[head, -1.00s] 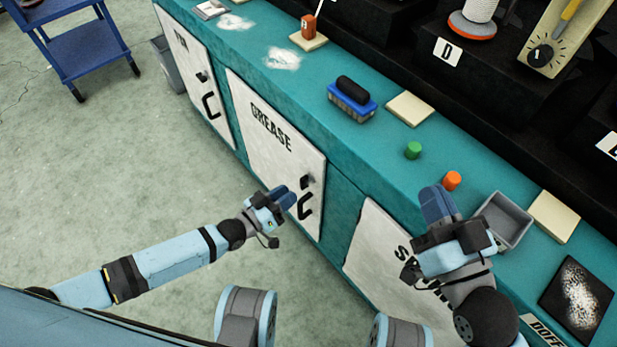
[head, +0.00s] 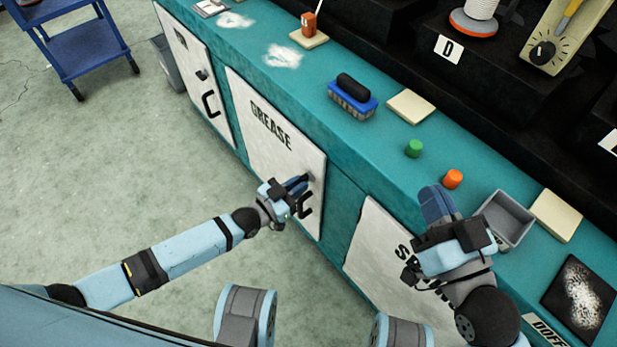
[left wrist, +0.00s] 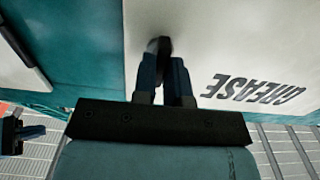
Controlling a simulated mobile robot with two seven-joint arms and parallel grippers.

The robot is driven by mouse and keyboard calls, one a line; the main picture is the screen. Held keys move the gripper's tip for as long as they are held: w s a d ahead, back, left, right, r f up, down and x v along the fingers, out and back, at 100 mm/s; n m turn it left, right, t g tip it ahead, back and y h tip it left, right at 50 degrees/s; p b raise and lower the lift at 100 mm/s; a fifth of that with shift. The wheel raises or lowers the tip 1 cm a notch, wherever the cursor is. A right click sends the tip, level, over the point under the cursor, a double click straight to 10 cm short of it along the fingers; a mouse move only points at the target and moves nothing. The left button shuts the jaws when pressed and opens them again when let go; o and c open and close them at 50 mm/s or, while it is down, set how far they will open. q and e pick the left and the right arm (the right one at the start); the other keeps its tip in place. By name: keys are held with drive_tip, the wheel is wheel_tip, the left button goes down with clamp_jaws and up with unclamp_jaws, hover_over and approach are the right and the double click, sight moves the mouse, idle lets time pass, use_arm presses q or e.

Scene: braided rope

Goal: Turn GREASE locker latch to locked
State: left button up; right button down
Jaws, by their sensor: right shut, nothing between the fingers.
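The GREASE locker door (head: 262,165) is a white panel in the teal bench front, with a dark C-shaped handle (head: 306,205). Its small dark latch (left wrist: 160,45) shows in the left wrist view at the fingertips and is mostly hidden by my gripper in the head view. My left gripper (head: 297,184) is at the latch, and its fingers (left wrist: 166,72) have a narrow gap between them. I cannot tell whether they grip the latch. My right gripper (head: 436,202) is shut and empty above the bench's front edge, far from the latch.
Another locker door (head: 190,75) is to the left and a third (head: 378,250) to the right.

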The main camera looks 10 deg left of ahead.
use_arm(q)
drive_tip(key=shift+o, duration=0.6)
clamp_jaws()
drive_tip(key=n, duration=0.4)
drive_tip(key=n+b, duration=0.1)
drive_tip(key=n, duration=0.2)
drive_tip(key=shift+n, duration=0.5)
